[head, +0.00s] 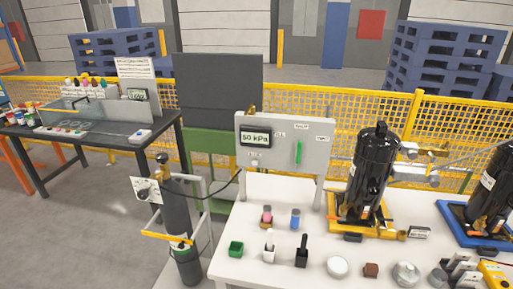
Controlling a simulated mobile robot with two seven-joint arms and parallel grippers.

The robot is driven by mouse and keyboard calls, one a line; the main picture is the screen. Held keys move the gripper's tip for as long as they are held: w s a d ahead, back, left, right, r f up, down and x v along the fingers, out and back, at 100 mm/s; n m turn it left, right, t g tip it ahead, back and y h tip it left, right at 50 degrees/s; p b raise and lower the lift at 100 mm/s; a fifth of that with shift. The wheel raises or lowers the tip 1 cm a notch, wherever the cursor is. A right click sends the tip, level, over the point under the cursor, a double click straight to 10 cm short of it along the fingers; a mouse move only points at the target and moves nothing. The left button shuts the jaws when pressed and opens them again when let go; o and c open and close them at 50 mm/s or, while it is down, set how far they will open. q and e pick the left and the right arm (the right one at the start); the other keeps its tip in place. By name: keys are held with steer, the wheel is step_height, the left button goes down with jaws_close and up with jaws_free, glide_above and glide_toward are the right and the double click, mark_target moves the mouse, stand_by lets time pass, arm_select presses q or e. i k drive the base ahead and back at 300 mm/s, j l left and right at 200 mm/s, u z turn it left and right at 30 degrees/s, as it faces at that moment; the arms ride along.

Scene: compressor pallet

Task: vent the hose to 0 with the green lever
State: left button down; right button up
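The green lever (299,152) stands upright on the right part of a pale grey panel (318,130) at the back of the white table. A display (255,139) on the panel's left part reads 50 kPa. A dark hose (222,190) runs from near the panel's lower left toward the gas cylinder (177,210) on the left. Neither of my grippers is in the head view, and nothing touches the lever. The small labels on the panel are too small to read.
A black compressor (375,170) on a yellow base stands right of the panel, with another (495,185) at the right edge. Small containers, including a green one (236,249), and several parts line the white table's front. A dark workbench (100,135) stands back left.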

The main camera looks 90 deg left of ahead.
mark_target(298, 156)
steer(key=u, duration=1.8)
